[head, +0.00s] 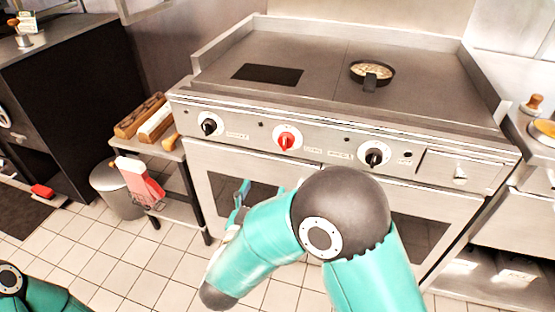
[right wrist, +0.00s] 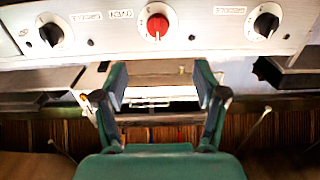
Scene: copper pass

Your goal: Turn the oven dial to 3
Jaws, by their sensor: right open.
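The red dial (head: 286,141) sits in the middle of the steel front panel, between a left black dial (head: 209,126) and a right black dial (head: 374,156). In the right wrist view, the red dial (right wrist: 157,25) is at the top; a small label beside it seems to read OVEN upside down. Its setting is too small to read. My right gripper (head: 242,196) is below and left of the red dial, apart from it and partly hidden by my arm. In the right wrist view, the right gripper (right wrist: 162,82) is open and empty. My left gripper is out of view.
A pan (head: 372,72) stands on the griddle top (head: 310,50). Oven doors are below the panel. The tiled floor (head: 115,250) at front left is mostly clear.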

